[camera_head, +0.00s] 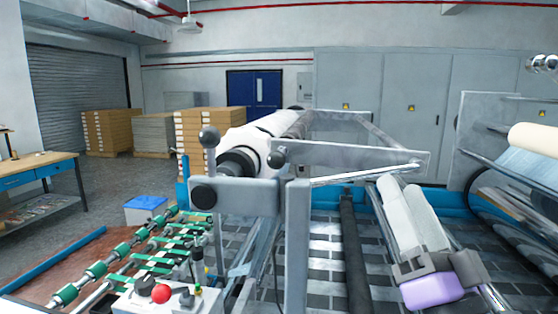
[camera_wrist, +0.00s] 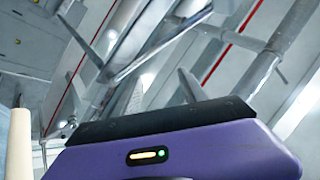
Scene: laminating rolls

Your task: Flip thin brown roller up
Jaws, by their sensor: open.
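No clearly brown thin roller stands out. The closest match is a thin, very dark roller (camera_head: 352,250) running front to back through the machine in the head view; I cannot tell whether it is brown. My gripper (camera_wrist: 150,115) shows in the wrist view as a purple body with a dark front strip; nothing is seen held in it. In the head view my pale arm with its purple part (camera_head: 433,290) is to the right of the dark roller and apart from it. The fingers cannot be made out clearly there.
A metal frame (camera_head: 290,225) with a crossbar (camera_head: 365,172) stands around the dark roller. A large white roll (camera_head: 258,140) is behind it on the left. A cream roll (camera_head: 535,138) is at the far right. Green-wheeled conveyor shafts (camera_head: 120,250) and a red-button box (camera_head: 160,293) are at lower left.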

